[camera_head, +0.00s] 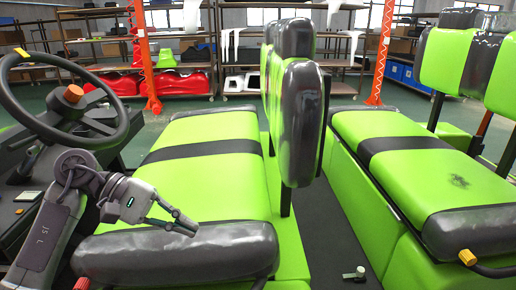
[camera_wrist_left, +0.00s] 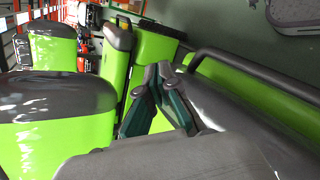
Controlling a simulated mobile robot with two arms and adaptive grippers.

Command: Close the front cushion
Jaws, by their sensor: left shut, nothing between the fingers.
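The front cushion (camera_head: 208,180) is the bright green seat with a dark band across it and a dark grey near edge, on the left in the head view. It looks laid down and near level; whether it is fully seated I cannot tell. My left gripper (camera_head: 190,224) is shut and empty, over the cushion's dark near edge. Its shut fingers (camera_wrist_left: 161,70) also show in the left wrist view, in front of green and dark seat parts. Whether they touch the cushion I cannot tell. My right gripper is not in view.
A steering wheel (camera_head: 66,88) stands at the left beside my arm. Upright backrests (camera_head: 299,115) rise right of the front cushion. A second green seat (camera_head: 407,165) lies farther right. A dark floor strip (camera_head: 335,240) runs between the seats. Shelves (camera_head: 340,88) stand behind.

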